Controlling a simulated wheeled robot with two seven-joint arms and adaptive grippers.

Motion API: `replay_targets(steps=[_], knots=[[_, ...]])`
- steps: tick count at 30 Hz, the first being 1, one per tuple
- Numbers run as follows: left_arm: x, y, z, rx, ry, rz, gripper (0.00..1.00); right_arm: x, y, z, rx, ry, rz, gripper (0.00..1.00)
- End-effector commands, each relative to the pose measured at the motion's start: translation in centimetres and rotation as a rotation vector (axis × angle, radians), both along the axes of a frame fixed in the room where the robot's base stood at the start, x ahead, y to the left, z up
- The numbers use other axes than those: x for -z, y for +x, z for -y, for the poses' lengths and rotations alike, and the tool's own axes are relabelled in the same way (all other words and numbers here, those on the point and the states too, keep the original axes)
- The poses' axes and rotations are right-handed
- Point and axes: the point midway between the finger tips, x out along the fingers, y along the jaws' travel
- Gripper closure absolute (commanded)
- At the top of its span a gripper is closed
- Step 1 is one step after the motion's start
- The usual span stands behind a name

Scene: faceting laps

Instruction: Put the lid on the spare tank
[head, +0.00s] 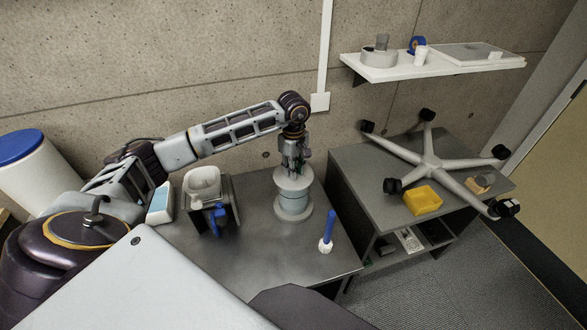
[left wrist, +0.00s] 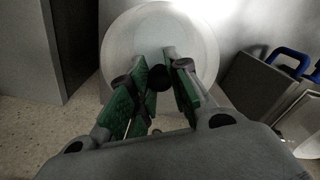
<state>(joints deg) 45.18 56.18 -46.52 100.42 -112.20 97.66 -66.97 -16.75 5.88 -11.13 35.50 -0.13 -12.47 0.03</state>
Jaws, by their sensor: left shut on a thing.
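The spare tank (head: 293,207) is a pale grey cylinder standing on the dark metal table, near its back right part. The lid (head: 288,182) is a round whitish disc at the top of the tank. It fills the upper middle of the left wrist view (left wrist: 125,42). My left gripper (head: 294,165) points down over the tank. In the left wrist view its green-padded fingers (left wrist: 159,80) are shut on the lid's dark knob (left wrist: 158,101). The lid looks lined up over the tank; I cannot tell whether it rests on the rim or hangs just above. My right gripper is out of view.
Left of the tank stand a dark machine with a white bowl (head: 203,182) and a blue-and-white box (head: 160,203). A blue-handled brush (head: 328,232) stands right of the tank. A second table (head: 352,170) holds a chair base (head: 432,163) and yellow bin (head: 424,200). A shelf (head: 380,73) hangs above.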

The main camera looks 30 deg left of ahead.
Motion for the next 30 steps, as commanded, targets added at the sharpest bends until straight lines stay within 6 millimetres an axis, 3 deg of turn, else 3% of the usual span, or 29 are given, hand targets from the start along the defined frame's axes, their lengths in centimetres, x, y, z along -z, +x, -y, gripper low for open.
replay_targets(steps=[1, 7, 20, 30], knots=[[0.0, 0.0, 0.0, 0.000, 0.000, 0.000, 0.80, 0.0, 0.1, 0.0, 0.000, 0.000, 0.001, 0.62], [0.0, 0.0, 0.0, 0.000, 0.000, 0.000, 0.56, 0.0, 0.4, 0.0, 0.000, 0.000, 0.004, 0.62], [-0.3, 0.0, 0.0, 0.000, 0.000, 0.000, 0.56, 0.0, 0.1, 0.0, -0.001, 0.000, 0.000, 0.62], [-3.4, 0.1, 0.0, -0.001, -0.001, 0.003, 0.56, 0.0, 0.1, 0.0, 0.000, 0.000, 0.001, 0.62]])
